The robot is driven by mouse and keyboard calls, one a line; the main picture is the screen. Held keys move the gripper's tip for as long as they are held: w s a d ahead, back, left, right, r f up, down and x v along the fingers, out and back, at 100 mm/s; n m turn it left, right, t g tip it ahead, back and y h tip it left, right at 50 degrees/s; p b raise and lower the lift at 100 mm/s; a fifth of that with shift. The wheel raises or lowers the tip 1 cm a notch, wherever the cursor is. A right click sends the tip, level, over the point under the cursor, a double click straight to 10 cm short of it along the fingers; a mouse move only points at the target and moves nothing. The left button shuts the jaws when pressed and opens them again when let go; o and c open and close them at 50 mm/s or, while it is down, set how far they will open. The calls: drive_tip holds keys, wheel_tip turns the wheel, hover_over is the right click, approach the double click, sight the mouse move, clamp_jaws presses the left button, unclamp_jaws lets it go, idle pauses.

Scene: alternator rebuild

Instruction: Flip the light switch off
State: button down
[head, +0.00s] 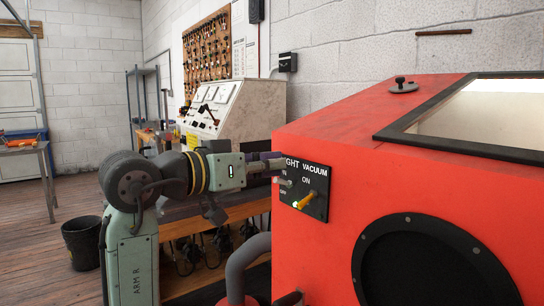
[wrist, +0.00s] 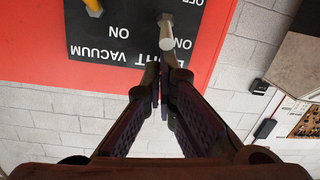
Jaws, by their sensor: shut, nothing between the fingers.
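A black switch panel (head: 315,191) is on the side of a red cabinet, lettered for light and vacuum. The pale light toggle (wrist: 166,31) shows in the wrist view, upside down, with its tip toward the ON lettering. In the head view the light toggle (head: 283,181) is small and partly behind my gripper. My gripper (head: 280,165) is shut and empty, in front of the panel over the LIGHT lettering. In the wrist view the fingertips (wrist: 160,66) are just beside the toggle's tip; I cannot tell whether they touch. The yellow-handled vacuum toggle (head: 301,201) is to the right.
The red cabinet (head: 345,145) has a bright window on top and a round black port (head: 430,262) on its side. A grey hose (head: 245,268) bends close below my arm. Behind my arm stand a workbench (head: 190,222) and a sloped test console (head: 235,108).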

drive_tip(key=shift+f, duration=0.15)
drive_tip(key=shift+a+b, duration=0.1)
drive_tip(key=shift+b, duration=0.6)
drive_tip(key=shift+s+a+f+t+h+b, duration=0.15)
drive_tip(key=shift+f+t+h+b, duration=0.1)
drive_tip(key=shift+t+h+b, duration=0.25)
drive_tip(key=f+h+b, duration=0.1)
drive_tip(key=b, duration=0.1)
drive_tip(key=f+t+b, duration=0.1)
drive_tip(key=b, duration=0.2)
drive_tip(key=shift+s+a+h, duration=0.2)
drive_tip(key=shift+s+h, duration=0.05)
drive_tip(key=shift+h, duration=0.15)
drive_tip(key=t+h+b, duration=0.2)
drive_tip(key=b, duration=0.1)
drive_tip(key=shift+s+a+n+b, duration=0.2)
drive_tip(key=shift+a+n+b, duration=0.1)
drive_tip(key=shift+r, duration=0.1)
